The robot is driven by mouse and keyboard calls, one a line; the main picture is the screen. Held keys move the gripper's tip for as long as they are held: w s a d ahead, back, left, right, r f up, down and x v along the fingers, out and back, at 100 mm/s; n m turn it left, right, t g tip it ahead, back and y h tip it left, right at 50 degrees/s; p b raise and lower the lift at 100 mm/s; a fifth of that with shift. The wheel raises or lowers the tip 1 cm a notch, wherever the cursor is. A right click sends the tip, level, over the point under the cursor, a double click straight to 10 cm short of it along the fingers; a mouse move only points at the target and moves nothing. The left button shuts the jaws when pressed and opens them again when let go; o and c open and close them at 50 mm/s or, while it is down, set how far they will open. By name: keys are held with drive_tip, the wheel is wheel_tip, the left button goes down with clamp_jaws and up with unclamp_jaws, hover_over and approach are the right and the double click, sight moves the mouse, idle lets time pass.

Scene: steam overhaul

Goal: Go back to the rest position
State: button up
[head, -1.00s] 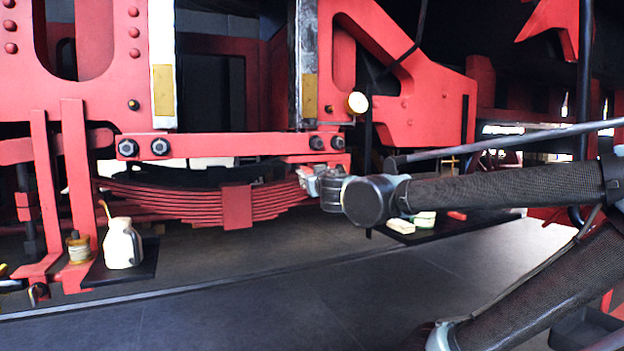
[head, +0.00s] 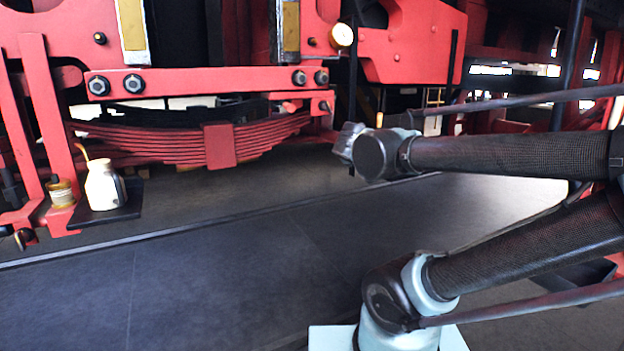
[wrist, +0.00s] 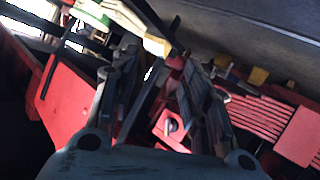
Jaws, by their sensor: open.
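My gripper (wrist: 158,58) is open in the wrist view, with its two dark fingers apart and nothing clearly held between them. In the head view my gripper (head: 347,143) is small and mostly hidden behind the dark round wrist joint. It hangs in the air in front of the red locomotive frame, to the right of the leaf spring (head: 220,146), and appears clear of it. My arm reaches in from the right edge, bent, with a lower joint near the bottom.
A cream bottle (head: 103,186) stands on a dark shelf (head: 132,205) at the left, beside a small amber-and-white jar (head: 61,191). A round gauge (head: 341,35) sits on the red frame. A pale block (wrist: 156,46) shows beyond my fingers. The dark floor (head: 220,285) is clear.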

drive_tip(key=s+d+f+m+g+h, duration=0.1)
drive_tip(key=s+d+f+g, duration=0.25)
drive_tip(key=d+f, duration=0.3)
drive_tip(key=s+a+f+g+y, duration=0.1)
drive_tip(key=s+f+g+y, duration=0.3)
drive_tip(key=s+f, duration=1.2)
drive_tip(key=s+g, duration=0.1)
drive_tip(key=g, duration=0.2)
drive_tip(key=shift+s+a, duration=0.3)
drive_tip(key=shift+s, duration=0.1)
drive_tip(key=shift+w+f, duration=0.1)
drive_tip(key=shift+f, duration=0.05)
drive_tip(key=shift+w+f, duration=0.15)
drive_tip(key=shift+w, duration=0.2)
